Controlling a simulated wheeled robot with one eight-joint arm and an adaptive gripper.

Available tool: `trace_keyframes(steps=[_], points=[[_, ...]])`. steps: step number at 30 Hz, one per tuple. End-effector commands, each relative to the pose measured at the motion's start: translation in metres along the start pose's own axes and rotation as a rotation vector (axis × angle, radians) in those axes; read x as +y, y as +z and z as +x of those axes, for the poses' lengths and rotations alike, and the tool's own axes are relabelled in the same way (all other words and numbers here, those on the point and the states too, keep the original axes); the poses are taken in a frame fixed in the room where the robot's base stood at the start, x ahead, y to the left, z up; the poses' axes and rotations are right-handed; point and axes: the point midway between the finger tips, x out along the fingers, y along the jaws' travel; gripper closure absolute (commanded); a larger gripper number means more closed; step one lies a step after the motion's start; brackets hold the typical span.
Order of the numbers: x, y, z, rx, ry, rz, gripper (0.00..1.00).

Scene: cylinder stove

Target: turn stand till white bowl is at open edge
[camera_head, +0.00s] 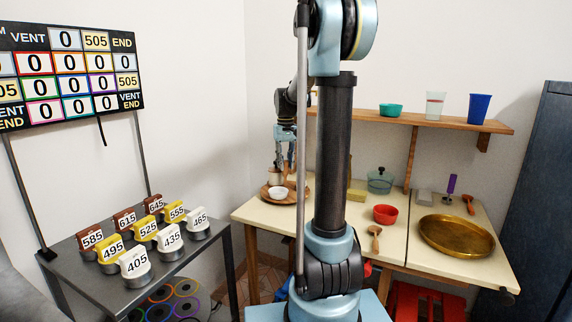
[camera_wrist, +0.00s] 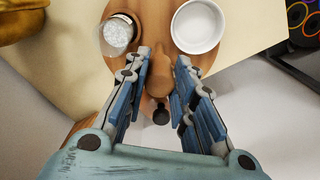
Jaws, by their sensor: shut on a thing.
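The stand (camera_head: 264,190) is a round wooden plate on the cream table (camera_head: 345,233), near its left end in the head view. It also shows in the wrist view (camera_wrist: 155,25). The white bowl (camera_head: 278,193) sits on the stand's near side in the head view, at upper right in the wrist view (camera_wrist: 198,26). A cup with pale speckled contents (camera_wrist: 119,33) stands at the stand's left there. My gripper (camera_wrist: 163,72) is shut on a brown wooden knob or handle (camera_wrist: 184,80) at the stand's rim. Its exact contact is partly hidden by the fingers.
A wall shelf (camera_head: 415,121) holds cups above. A dark table with numbered blocks (camera_head: 135,262) is at the left. The table edge (camera_wrist: 262,48) runs close beside the stand.

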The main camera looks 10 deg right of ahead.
Motion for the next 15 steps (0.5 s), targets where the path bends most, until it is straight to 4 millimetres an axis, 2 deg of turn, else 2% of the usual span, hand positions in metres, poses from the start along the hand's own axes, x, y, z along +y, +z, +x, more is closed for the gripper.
trace_keyframes(steps=[9, 10, 12, 15], points=[[-0.0004, -0.0037, -0.0011, 0.007, 0.000, -0.002, 1.00], [-0.0004, -0.0037, -0.0011, 0.007, 0.000, -0.002, 0.70], [-0.0003, -0.0032, -0.0009, 0.006, 0.000, -0.001, 0.56], [-0.0003, -0.0022, -0.0008, 0.005, 0.000, -0.001, 0.56]])
